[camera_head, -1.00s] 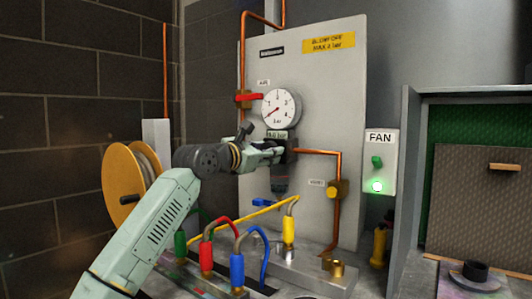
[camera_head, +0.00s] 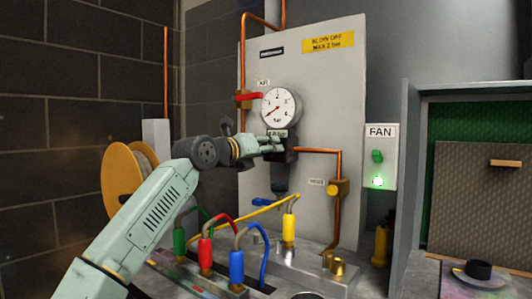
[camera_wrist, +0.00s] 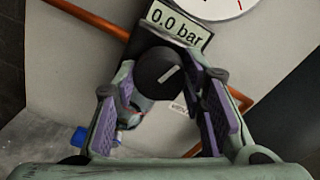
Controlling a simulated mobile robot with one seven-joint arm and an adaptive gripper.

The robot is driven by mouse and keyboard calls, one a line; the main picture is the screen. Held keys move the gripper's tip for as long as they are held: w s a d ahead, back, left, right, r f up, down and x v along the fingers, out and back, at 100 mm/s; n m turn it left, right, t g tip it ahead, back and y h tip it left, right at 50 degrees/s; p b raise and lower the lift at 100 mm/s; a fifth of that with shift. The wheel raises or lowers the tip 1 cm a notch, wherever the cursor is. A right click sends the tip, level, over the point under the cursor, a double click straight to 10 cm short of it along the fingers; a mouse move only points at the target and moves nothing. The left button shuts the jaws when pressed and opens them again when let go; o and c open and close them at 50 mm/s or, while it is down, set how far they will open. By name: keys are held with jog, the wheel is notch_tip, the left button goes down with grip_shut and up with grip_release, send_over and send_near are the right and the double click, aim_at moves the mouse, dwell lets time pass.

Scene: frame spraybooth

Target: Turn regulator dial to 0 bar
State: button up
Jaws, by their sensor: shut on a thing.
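The regulator dial (camera_wrist: 158,66) is a round black knob with a white index line. It sits between the purple-padded fingers of my gripper (camera_wrist: 163,88), which is shut on it. Just above the knob, a small display (camera_wrist: 178,24) reads 0.0 bar. In the head view, my gripper (camera_head: 280,146) reaches the regulator from the left, below the white round gauge (camera_head: 281,107). The gauge needle points to the lower left, near the low end of its scale. The gripper hides most of the dial in the head view.
A red-handled valve (camera_head: 248,97) is left of the gauge. A copper pipe (camera_head: 337,215) runs down on the right. Coloured hoses with red, blue, green and yellow fittings (camera_head: 288,228) stand on the bench below. A FAN switch box (camera_head: 380,160) with a lit green lamp is at right.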

jog(key=shift+r+n, duration=0.1)
jog(key=shift+n, duration=1.5)
jog(key=o, duration=1.2)
jog(key=shift+c, duration=0.2)
jog(key=v, duration=1.2)
